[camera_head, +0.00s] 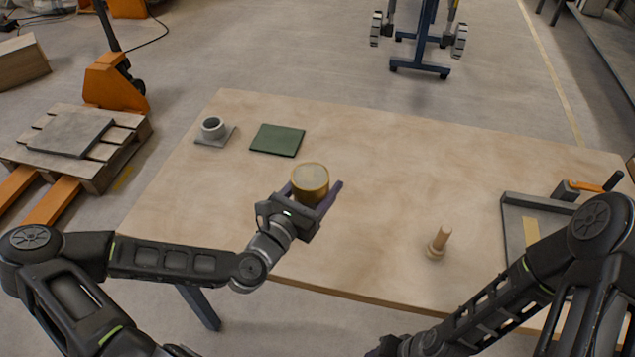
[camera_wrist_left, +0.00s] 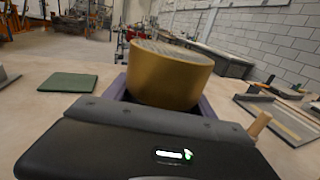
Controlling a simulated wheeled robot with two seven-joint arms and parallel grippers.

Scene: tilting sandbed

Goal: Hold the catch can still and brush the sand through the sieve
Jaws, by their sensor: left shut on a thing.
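The gold catch can (camera_head: 310,188) stands upright near the middle of the table. In the left wrist view the can (camera_wrist_left: 168,78) fills the space between the fingers, with a greyish, mesh-like round top (camera_wrist_left: 170,50). In the head view that top looks sandy; I cannot tell how much sand lies on it. My left gripper (camera_head: 314,190) is shut on the can, one purple finger on each side. A wooden brush-like piece (camera_head: 439,242) stands upright to the right, also in the left wrist view (camera_wrist_left: 259,124).
A grey cup (camera_head: 212,127) sits on a grey plate at the table's far left, beside a green mat (camera_head: 277,140). A grey frame (camera_head: 512,215) and an orange-handled tool (camera_head: 590,187) are at the right. The table between can and brush piece is clear.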

